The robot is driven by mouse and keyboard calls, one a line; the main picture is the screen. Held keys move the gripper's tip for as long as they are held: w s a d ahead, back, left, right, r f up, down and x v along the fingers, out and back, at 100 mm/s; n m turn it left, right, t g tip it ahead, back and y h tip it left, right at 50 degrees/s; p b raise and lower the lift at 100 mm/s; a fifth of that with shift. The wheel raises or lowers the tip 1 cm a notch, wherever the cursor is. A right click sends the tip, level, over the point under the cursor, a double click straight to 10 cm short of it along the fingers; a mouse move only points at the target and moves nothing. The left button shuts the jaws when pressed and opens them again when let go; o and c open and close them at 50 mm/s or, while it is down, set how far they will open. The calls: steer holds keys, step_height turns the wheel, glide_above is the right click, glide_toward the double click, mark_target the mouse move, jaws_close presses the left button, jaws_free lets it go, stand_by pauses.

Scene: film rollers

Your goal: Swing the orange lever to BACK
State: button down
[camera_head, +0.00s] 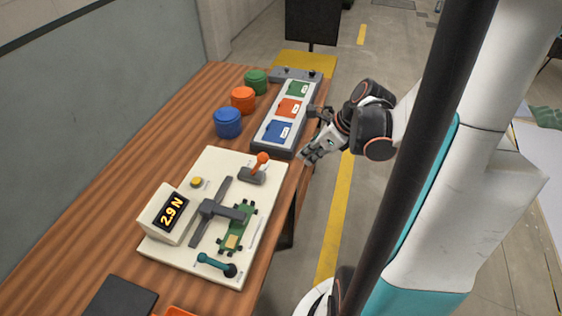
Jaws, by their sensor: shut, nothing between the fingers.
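The orange lever (262,159) stands on a small grey base at the far right corner of a cream panel (164,181) on the wooden table. Its orange knob is at the top and its shaft leans slightly to the right. No BACK marking is readable. My gripper (307,157) is just right of the lever, past the table's right edge, pointing down and left. Its fingers are shut and empty, and it looks apart from the lever.
The panel also bears a display (171,211) reading 2.9 N, a yellow button (197,182), a grey cross-shaped fixture, a green board (236,232) and a teal handle (214,263). Behind it stand a tray (262,140) with coloured blocks and blue, orange and green containers.

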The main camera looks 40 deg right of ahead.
mark_target(259, 163)
steer(key=w+a+f+b, duration=0.4)
steer(key=w+f+b, duration=0.1)
steer(key=w+f, duration=0.2)
steer(key=shift+w+a+f, duration=0.25)
steer(key=shift+w+a, duration=0.05)
steer(key=shift+w+r, duration=0.1)
steer(key=shift+r, duration=0.05)
stand_by(0.4)
